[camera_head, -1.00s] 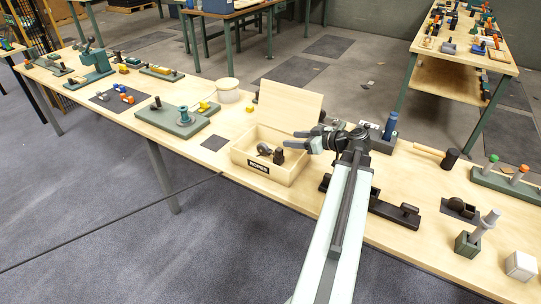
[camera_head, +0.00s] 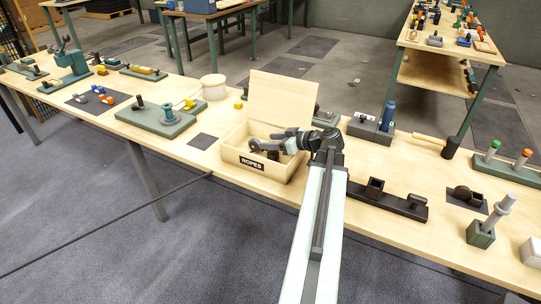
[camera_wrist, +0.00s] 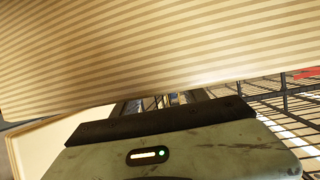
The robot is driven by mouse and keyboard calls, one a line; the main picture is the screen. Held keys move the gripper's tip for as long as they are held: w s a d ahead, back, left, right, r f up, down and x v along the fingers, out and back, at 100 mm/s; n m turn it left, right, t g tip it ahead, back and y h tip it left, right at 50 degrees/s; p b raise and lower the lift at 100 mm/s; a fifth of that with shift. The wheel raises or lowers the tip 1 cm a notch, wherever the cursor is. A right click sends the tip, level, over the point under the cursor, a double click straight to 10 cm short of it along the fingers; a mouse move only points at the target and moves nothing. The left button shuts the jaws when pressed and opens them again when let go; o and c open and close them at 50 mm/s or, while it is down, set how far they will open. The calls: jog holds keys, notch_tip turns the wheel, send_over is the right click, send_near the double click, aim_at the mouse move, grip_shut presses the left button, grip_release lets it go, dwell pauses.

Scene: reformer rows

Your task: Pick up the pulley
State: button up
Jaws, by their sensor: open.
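An open wooden box marked ROPES (camera_head: 239,159) stands at the bench's front edge, its lid (camera_head: 283,100) raised at the back. A grey, rounded piece (camera_head: 254,146) inside it may be the pulley, but it is too small to be sure. A darker piece beside it is partly hidden by my gripper. My gripper (camera_head: 284,139) is open and empty over the right part of the box, fingers pointing left. In the wrist view, a striped pale wooden surface, probably the lid, fills the top, and my gripper (camera_wrist: 167,101) shows only narrowly below it.
A dark rail fixture (camera_head: 388,201) lies right of my arm. A blue bottle (camera_head: 388,115) stands behind it. A dark mat (camera_head: 203,141) leaves clear room.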

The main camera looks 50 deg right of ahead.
aim_at(261, 141)
jog(key=b+x, duration=0.1)
jog(key=x, duration=0.3)
jog(key=shift+w+f, duration=0.1)
jog(key=shift+w, duration=0.15)
jog(key=shift+s, duration=0.1)
grip_shut()
notch_tip(261, 141, up, 10)
jog(key=p, duration=1)
jog(key=shift+r, duration=0.2)
